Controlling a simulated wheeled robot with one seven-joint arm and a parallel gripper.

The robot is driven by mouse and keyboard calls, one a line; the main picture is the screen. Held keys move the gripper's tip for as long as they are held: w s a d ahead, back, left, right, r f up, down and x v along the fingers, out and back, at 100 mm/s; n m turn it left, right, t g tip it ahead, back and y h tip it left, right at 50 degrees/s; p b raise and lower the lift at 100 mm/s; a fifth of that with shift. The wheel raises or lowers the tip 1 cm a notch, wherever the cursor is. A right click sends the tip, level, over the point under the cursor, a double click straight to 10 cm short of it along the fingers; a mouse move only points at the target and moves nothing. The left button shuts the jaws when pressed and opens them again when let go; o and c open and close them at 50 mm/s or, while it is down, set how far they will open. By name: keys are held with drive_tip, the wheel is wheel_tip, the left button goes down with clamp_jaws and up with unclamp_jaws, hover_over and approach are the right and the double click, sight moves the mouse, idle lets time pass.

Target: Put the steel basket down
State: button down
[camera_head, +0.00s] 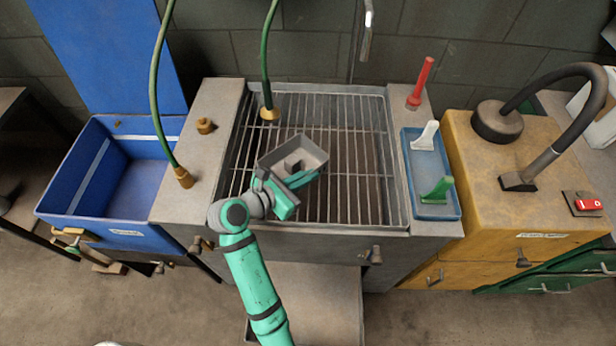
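The steel basket (311,150) is a small grey open-topped box in the middle of the view. It is over the left half of the wire grating of the sink, slightly turned. My gripper (292,172) is at the basket's near side, with a teal finger along its near right edge. The fingertips are partly hidden by my wrist and the basket, so I cannot tell whether they are closed on its wall. I also cannot tell whether the basket touches the grating (350,180) or hangs just above it.
A blue basin (75,170) stands at left. Green hoses end in brass nozzles (184,178) near the sink. A red-handled tool (420,82) and a blue tray (430,208) with white and green scrapers are at right. The grating's right half is clear.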

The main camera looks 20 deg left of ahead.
drive_tip(key=shift+f, duration=0.35)
drive_tip(key=shift+f, duration=0.1)
drive_tip(key=c, duration=2)
unclamp_jaws()
drive_tip(key=v, duration=1.1)
drive_tip(key=shift+s+a+r, duration=0.2)
drive_tip(key=shift+r, duration=0.1)
drive_tip(key=shift+s, duration=0.15)
